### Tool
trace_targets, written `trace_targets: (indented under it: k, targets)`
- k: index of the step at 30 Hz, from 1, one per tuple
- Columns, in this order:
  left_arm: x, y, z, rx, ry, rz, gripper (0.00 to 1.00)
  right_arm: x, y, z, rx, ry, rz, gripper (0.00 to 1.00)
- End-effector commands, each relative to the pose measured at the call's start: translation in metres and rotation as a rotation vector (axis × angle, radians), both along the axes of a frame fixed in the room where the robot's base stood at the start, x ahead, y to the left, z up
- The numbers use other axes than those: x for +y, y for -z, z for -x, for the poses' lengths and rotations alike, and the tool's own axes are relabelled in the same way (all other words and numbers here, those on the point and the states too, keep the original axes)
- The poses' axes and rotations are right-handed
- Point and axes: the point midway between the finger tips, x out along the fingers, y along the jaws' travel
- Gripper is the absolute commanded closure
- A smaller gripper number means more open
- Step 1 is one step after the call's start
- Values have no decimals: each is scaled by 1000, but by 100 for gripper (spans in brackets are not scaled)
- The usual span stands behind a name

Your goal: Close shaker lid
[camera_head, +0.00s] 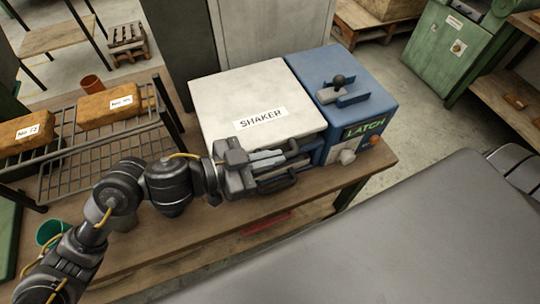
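The shaker (235,88) is a white box on the wooden bench, with a "SHAKER" label on its flat top. Its lid looks down and level, though its front edge is partly hidden behind my gripper. A blue latch unit (352,108) with a "LATCH" label adjoins its right side, with a dark knob (339,81) on a blue bracket on top. My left gripper (292,163) reaches in from the left and lies across the shaker's front, below the label. Dark bars overlap its fingers, so its opening and any contact are unclear. My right gripper is out of view.
A wire rack (103,152) with two tan blocks stands left of the shaker. A green cup (50,232) is at the bench's left. A white knob (347,157) and orange button (375,140) are on the latch unit's front. The bench front (200,232) is mostly clear.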

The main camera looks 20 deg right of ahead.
Motion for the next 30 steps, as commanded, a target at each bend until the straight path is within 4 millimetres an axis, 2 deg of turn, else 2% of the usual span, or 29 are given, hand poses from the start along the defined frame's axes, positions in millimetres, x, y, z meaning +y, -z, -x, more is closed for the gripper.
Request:
trace_targets:
  k: [1,4,11,12,13,18,21,25,30]
  targets:
    - [2,5,1,5,2,-21,100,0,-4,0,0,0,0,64]
    - [1,-7,3,4,3,-20,100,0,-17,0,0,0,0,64]
    - [-1,-49,8,1,9,-4,100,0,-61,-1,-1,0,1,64]
    - [11,-40,7,-5,6,-5,100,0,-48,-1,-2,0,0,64]
    - [19,-40,6,-6,5,-5,100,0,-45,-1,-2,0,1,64]
    - [58,-50,7,-5,5,-2,100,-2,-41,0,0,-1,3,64]
    - [74,-55,7,-6,5,-1,100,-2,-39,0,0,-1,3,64]
    - [89,-60,7,-4,6,1,100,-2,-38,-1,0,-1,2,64]
    - [96,-63,7,-2,7,1,100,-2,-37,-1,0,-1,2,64]
